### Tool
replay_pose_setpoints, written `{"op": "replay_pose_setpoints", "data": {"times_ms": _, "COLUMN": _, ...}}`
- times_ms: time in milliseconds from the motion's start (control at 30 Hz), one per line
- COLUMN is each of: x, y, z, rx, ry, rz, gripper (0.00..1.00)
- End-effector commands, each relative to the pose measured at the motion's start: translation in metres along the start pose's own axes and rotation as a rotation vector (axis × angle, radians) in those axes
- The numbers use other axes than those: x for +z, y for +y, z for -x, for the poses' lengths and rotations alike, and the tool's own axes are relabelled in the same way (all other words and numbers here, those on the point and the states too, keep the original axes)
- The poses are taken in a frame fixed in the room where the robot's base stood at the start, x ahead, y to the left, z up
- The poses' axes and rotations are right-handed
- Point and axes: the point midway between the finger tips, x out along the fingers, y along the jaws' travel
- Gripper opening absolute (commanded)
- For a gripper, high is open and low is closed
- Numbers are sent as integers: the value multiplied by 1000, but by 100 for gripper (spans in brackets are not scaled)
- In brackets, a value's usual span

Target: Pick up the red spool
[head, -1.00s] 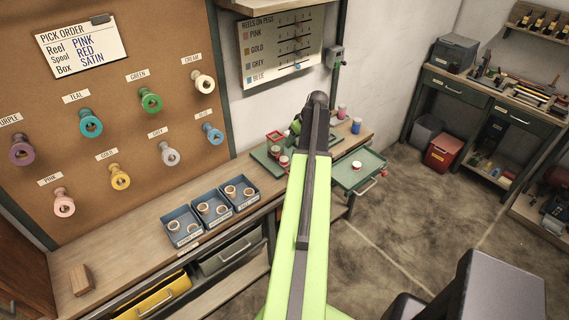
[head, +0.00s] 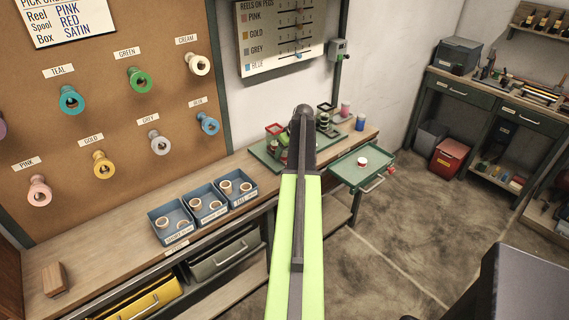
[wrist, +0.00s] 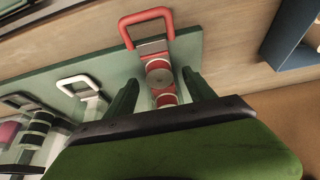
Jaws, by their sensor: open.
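A red holder (wrist: 147,22) with a square loop handle stands on a green tray in the wrist view. Red spool pieces with pale rims (wrist: 160,77) sit stacked in line with it, between the two dark green fingers of my gripper (wrist: 160,80). The fingers are apart, one on each side, and I see no clear contact. In the head view the red holder (head: 275,129) shows left of my arm, and my arm hides part of the tray and most of the gripper. A red spool with a white top (head: 363,162) lies in the open green drawer.
Other holders with pale handles (wrist: 78,85) and dark spools stand left in the wrist view. The green tray (head: 262,153) is on the wooden bench. Blue bins (head: 172,228) stand at left. The open drawer (head: 350,175) juts out at right. Reels hang on the pegboard (head: 120,120).

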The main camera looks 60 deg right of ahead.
Motion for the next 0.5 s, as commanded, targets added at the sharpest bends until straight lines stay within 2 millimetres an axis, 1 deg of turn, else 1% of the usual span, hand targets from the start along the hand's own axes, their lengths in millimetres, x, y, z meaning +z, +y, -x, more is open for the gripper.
{"op": "replay_pose_setpoints", "data": {"times_ms": 33, "x": 2, "y": 1, "z": -10, "rx": 0, "ry": 0, "rz": 0, "gripper": 63}}
{"op": "replay_pose_setpoints", "data": {"times_ms": 233, "x": 0, "y": 0, "z": -6, "rx": 1, "ry": 0, "rz": 0, "gripper": 63}}
{"op": "replay_pose_setpoints", "data": {"times_ms": 267, "x": 0, "y": 0, "z": -6, "rx": 1, "ry": 0, "rz": 0, "gripper": 60}}
{"op": "replay_pose_setpoints", "data": {"times_ms": 500, "x": 0, "y": 1, "z": -6, "rx": 1, "ry": 0, "rz": -1, "gripper": 29}}
